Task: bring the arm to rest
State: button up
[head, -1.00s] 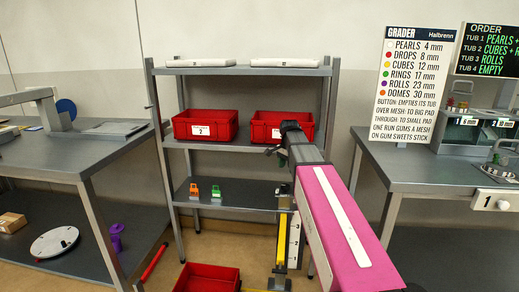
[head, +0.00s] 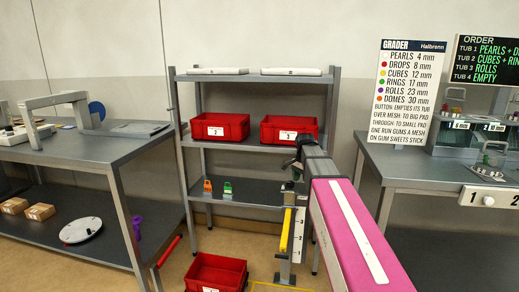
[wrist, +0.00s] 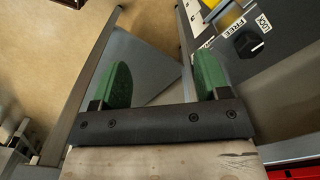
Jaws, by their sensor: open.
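My arm, with its pink cover, reaches forward in the lower right of the head view. My gripper (wrist: 160,88) shows in the wrist view with its two green finger pads well apart and nothing between them. Beyond the fingers there are grey surfaces and tan floor. In the head view the arm's far end stands in front of the right side of the shelf rack (head: 258,190). The fingers cannot be made out there.
Two red bins (head: 220,127) stand on the rack's middle shelf. An orange and a green item (head: 227,188) stand below. A red bin (head: 217,272) is on the floor. A bench (head: 85,147) is at left; the grader bench (head: 410,165) is at right. A black knob (wrist: 248,43) is near the fingers.

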jog(key=s+f+n, duration=1.1)
jog(key=s+f, duration=0.9)
jog(key=f, duration=0.2)
jog(key=shift+s+d+f, duration=0.15)
jog(key=shift+s+f, duration=0.2)
jog(key=shift+s, duration=0.05)
